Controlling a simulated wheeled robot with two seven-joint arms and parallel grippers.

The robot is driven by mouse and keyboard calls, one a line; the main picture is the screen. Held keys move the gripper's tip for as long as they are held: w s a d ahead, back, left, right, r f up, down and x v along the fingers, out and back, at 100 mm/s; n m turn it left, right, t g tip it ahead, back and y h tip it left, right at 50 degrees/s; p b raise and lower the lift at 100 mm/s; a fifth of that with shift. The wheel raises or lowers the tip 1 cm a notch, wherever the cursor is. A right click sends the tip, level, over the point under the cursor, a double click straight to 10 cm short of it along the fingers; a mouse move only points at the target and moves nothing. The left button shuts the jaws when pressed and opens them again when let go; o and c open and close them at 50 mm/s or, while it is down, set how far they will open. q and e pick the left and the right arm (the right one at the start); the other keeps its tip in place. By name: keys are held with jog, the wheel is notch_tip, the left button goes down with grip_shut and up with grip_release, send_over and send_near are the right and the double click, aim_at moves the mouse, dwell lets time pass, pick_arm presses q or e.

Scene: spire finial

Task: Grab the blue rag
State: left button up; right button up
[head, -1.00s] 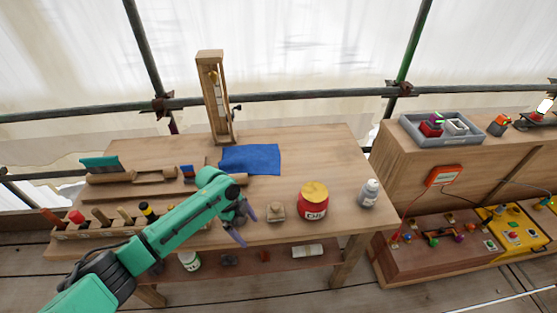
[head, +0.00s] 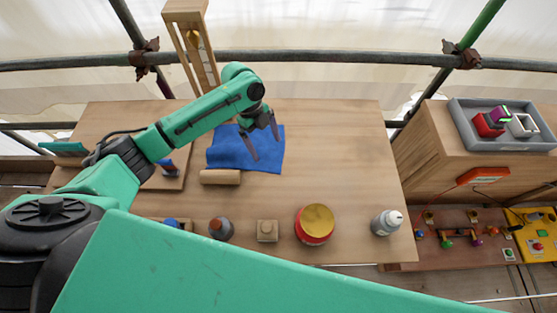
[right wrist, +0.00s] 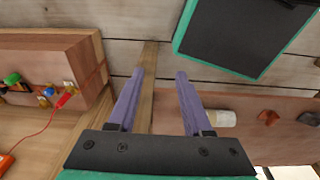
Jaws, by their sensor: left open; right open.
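The blue rag (head: 226,152) lies flat on the wooden workbench (head: 345,150), toward its back middle. My left gripper (head: 267,147) is open above the right part of the rag, its two purple fingers pointing down. The gripper and wrist hide part of the rag, and I cannot tell whether the fingertips touch it. My right gripper (right wrist: 160,72) is open and empty in the right wrist view, away from the rag. It is out of the head view.
A wooden cylinder (head: 220,177) lies at the rag's front edge. A red tin with a yellow lid (head: 316,223), a white bottle (head: 387,222), a small wooden block (head: 267,231) and a dark bottle (head: 221,229) stand along the front. A tall wooden frame (head: 193,45) stands behind.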

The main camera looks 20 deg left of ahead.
aim_at(276, 171)
pick_arm(q)
jog(key=s+f+b, duration=0.1)
jog(key=s+d+f+b, duration=0.1)
jog(key=shift+f, duration=0.4)
jog(key=shift+w+d+f+b, duration=0.1)
jog(key=shift+d+f+b, duration=0.1)
jog(key=shift+f+b, duration=0.8)
jog(key=shift+w+d+f+b, duration=0.15)
jog(key=shift+d+f+b, duration=0.05)
jog(key=shift+f+b, duration=0.55)
jog(key=shift+x, duration=1)
jog(key=shift+d+f, duration=0.1)
jog(key=shift+d, duration=0.05)
grip_shut()
pick_arm(e)
notch_tip(276, 171, down, 6)
jog(key=s, duration=0.1)
jog(key=shift+s+f, duration=0.2)
jog(key=shift+s, duration=0.2)
